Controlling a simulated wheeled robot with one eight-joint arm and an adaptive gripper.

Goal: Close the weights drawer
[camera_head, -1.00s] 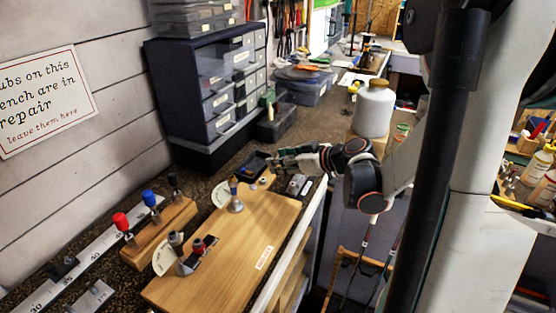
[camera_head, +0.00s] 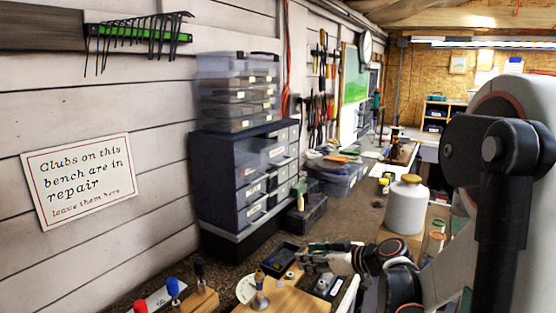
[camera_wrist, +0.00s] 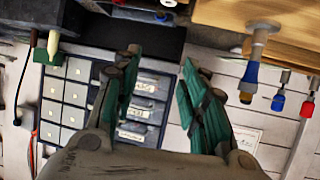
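The dark blue drawer cabinet (camera_head: 216,178) stands on the bench against the wall. It has larger clear-fronted drawers (camera_head: 252,190) and a column of small grey ones. Their labels are too small to read, so I cannot tell which is the weights drawer or how far it stands out. My gripper (camera_head: 303,257) is low over the bench, in front and to the right of the cabinet, apart from it. In the wrist view, where the scene is upside down, my gripper's green fingers (camera_wrist: 160,75) are spread and empty. The larger drawers (camera_wrist: 145,110) show between and beyond them.
A small black tray (camera_head: 277,260) lies near my fingertips. A wooden board (camera_head: 290,301) with an upright metal post is in front. A white jug (camera_head: 405,206) stands behind my arm. Stacked organizers (camera_head: 236,92) top the cabinet.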

